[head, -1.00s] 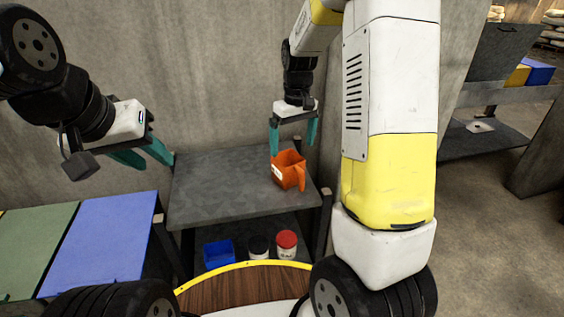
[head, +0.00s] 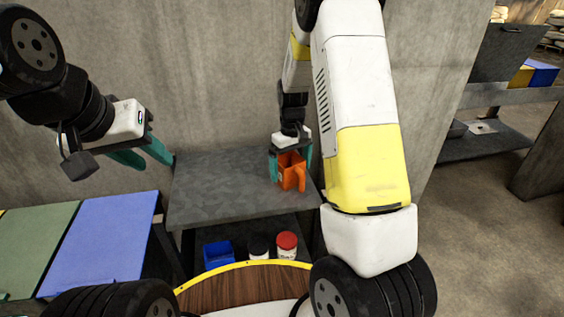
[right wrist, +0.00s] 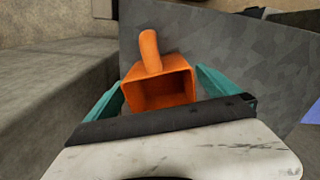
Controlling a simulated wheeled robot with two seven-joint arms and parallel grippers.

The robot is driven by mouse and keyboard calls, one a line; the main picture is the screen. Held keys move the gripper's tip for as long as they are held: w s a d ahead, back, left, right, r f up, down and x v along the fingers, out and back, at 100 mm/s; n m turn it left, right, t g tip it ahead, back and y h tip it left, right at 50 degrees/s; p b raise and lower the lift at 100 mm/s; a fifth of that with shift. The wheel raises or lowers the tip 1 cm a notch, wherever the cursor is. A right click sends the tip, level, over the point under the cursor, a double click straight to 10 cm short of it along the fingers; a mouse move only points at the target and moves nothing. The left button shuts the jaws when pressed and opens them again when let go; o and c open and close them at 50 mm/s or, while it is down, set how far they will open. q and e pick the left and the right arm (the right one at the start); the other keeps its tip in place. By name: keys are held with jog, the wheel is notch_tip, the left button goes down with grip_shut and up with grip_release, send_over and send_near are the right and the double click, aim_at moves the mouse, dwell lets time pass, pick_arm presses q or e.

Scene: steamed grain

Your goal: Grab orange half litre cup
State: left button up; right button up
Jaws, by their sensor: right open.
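The orange half litre cup (head: 291,172) stands on the grey table (head: 215,190), near its right end, with its handle toward the front right. My right gripper (head: 290,168) is lowered over it from above, one teal finger on either side. In the right wrist view the cup (right wrist: 160,86) sits between the two open fingers (right wrist: 160,95), its opening facing the camera and its handle pointing up in the picture. A small gap seems to show by the right finger; contact on the left is unclear. My left gripper (head: 145,155) is open and empty, left of the table.
Blue (head: 100,240) and green (head: 40,240) panels lie at left. A concrete wall stands behind. The table's left part is clear.

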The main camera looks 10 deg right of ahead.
jog(key=shift+c, duration=0.4)
jog(key=c, duration=1.4)
jog(key=shift+r, duration=0.1)
